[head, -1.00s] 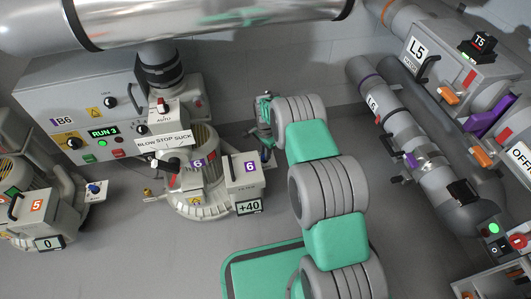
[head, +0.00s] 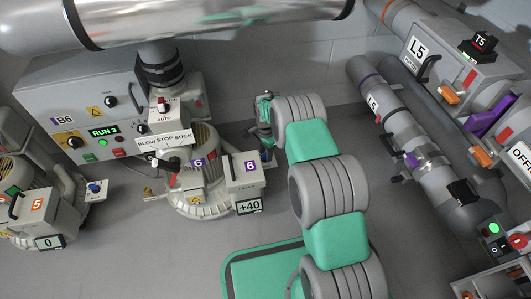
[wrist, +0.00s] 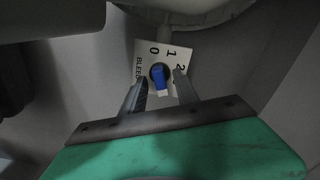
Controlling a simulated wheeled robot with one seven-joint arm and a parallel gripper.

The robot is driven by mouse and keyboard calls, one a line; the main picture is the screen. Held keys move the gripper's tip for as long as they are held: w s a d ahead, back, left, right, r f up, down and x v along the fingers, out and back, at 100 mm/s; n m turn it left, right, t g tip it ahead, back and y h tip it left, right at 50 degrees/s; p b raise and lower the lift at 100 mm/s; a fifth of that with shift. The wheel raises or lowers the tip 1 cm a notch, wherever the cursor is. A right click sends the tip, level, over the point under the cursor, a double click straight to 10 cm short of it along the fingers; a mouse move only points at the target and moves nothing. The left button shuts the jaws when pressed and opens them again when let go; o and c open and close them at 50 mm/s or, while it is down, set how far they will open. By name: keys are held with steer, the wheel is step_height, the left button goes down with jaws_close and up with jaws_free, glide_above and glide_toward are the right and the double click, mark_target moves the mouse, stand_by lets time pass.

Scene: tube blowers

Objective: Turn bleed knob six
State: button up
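The blue bleed knob (wrist: 158,76) shows in the wrist view on a white plate (wrist: 170,52) marked BLEED, 0, 1 and 2. My gripper (wrist: 160,84) is open, with one finger on each side of the knob. A small gap seems to show beside the knob; contact cannot be told. In the head view, blower six (head: 200,185) carries purple 6 labels and a display (head: 249,206) reading +40. My gripper (head: 268,156) is at the right of its filter box (head: 243,172). The knob cannot be made out there.
Cabinet B6 (head: 75,98) with its RUN 3 display stands behind blower six. Blower five (head: 33,205), with its own blue knob (head: 95,187), is at the left. Pipe L6 (head: 395,130) runs along the right. Open floor (head: 150,255) lies in front of the blowers.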

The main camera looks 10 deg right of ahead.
step_height(320, 180, up, 8)
steer(key=p, duration=0.3)
steer(key=shift+f+p, duration=0.1)
steer(key=shift+p, duration=0.25)
steer(key=shift+s, duration=0.1)
